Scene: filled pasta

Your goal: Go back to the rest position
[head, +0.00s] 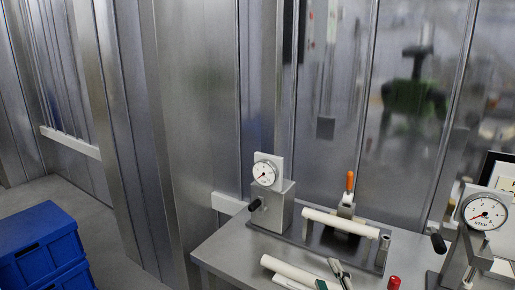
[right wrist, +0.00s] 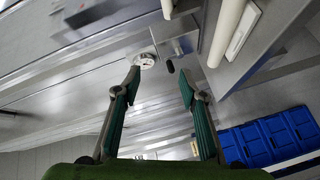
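My right gripper (right wrist: 158,82) shows in the right wrist view with its two teal fingers spread wide and nothing between them. Beyond the fingers, and apart from them, are a round dial gauge (right wrist: 147,60) and a black knob (right wrist: 170,66). A blurred green and dark shape (head: 410,90) there looks like a reflection in the metal wall. My left gripper is in neither view.
A metal table (head: 222,255) bears the dial gauge (head: 265,173), white tubes (head: 340,222) (head: 298,271), an orange-handled clamp (head: 349,182) and a red cylinder (head: 394,282). A second gauge (head: 484,212) stands at right. Stacked blue crates (head: 38,240) are at left. Bare floor lies between crates and table.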

